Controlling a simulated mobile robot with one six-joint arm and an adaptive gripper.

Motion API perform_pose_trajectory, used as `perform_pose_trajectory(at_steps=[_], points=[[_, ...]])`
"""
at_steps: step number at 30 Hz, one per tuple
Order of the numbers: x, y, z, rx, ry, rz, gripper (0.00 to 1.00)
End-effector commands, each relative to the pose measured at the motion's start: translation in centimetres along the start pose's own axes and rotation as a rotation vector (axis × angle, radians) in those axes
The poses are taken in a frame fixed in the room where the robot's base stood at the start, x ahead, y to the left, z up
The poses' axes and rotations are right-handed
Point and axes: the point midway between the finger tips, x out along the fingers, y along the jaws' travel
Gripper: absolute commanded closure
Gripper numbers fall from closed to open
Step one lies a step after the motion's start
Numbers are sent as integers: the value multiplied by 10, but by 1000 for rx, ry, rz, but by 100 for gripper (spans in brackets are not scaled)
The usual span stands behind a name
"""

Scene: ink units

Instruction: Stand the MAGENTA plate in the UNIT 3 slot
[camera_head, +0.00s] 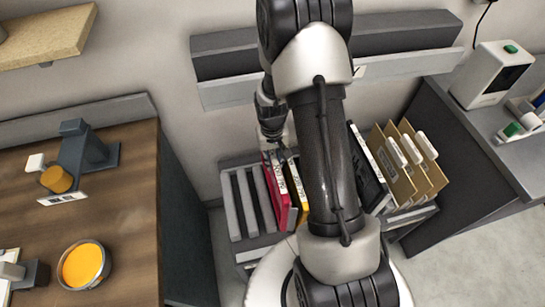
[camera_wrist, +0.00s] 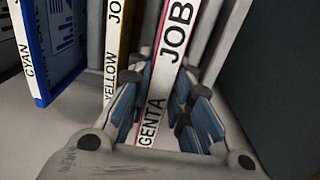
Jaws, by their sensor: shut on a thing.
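The magenta plate (camera_head: 278,192) is upright at the rack (camera_head: 232,205), beside the yellow plate (camera_head: 297,188). In the wrist view the white label edge of the magenta plate (camera_wrist: 168,75) runs between the fingers of my gripper (camera_wrist: 165,112), which is shut on it. In the head view my gripper (camera_head: 275,143) is at the plate's far upper end, partly hidden. The yellow plate (camera_wrist: 116,45) and a cyan plate (camera_wrist: 45,50) stand to the left in the wrist view. No UNIT 3 marking is readable.
Empty grey slots lie left of the magenta plate. My arm hides the rack's middle. A dark plate (camera_head: 369,168) and tan folders (camera_head: 404,165) stand at right. A wooden bench (camera_head: 130,215) with an orange-filled bowl (camera_head: 83,265) is at left; a grey bench (camera_head: 490,135) is at right.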

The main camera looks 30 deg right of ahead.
Motion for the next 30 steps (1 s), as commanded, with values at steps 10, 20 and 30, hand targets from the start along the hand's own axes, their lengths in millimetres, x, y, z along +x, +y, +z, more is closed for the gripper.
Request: perform_pose_trajectory(at_steps=[10, 20, 30], points=[[36, -1, -1, -1, 2, 0, 100], [69, -2, -1, -1, 1, 0, 100], [93, -2, -1, 0, 2, 0, 100]])
